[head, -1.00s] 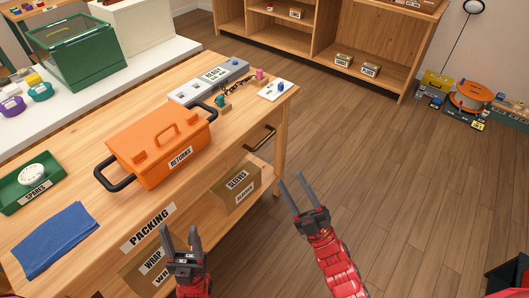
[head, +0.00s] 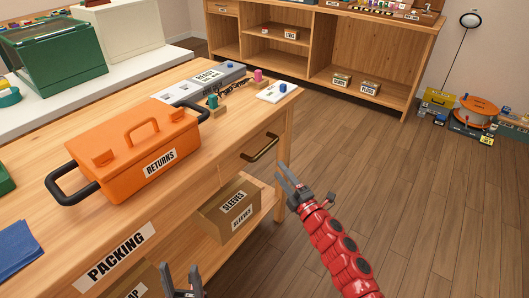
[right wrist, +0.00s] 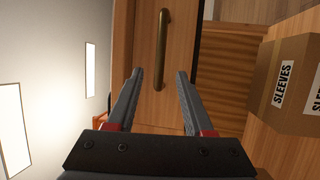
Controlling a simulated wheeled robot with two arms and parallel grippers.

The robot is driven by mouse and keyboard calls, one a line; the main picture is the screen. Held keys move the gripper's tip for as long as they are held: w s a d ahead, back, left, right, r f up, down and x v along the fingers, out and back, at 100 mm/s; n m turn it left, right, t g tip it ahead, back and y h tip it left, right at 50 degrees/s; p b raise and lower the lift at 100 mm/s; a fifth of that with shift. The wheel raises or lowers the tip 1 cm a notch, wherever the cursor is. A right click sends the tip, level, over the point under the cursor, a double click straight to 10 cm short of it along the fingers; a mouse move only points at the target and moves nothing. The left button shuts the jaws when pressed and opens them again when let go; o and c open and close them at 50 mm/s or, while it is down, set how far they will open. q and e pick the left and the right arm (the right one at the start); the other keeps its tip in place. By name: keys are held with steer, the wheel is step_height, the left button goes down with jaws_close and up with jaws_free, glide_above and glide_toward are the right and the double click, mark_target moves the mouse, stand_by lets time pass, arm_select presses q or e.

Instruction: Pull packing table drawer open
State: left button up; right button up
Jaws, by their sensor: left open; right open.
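The packing table (head: 190,221) is wooden, with a "PACKING" label on its front edge. Its drawer (head: 237,160) sits under the top at the right end and looks closed. The drawer has a brass bar handle (head: 260,148), which also shows in the right wrist view (right wrist: 162,48), running lengthwise ahead of the fingers. My right gripper (head: 283,180) is open and empty, a short way in front of the handle and apart from it; its fingers (right wrist: 158,75) point toward the handle. My left gripper (head: 180,268) is open and empty at the bottom edge, in front of the table.
An orange "RETURNS" box (head: 135,150) stands on the tabletop. A cardboard "SLEEVES" box (head: 230,208) sits on the shelf below the drawer, and also shows at right in the wrist view (right wrist: 285,85). The wooden floor (head: 400,200) to the right is clear.

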mark_target(264, 148)
steer(key=shift+b+x, duration=0.4)
steer(key=shift+x, duration=5.05)
steer(key=shift+f, duration=0.1)
jaws_close()
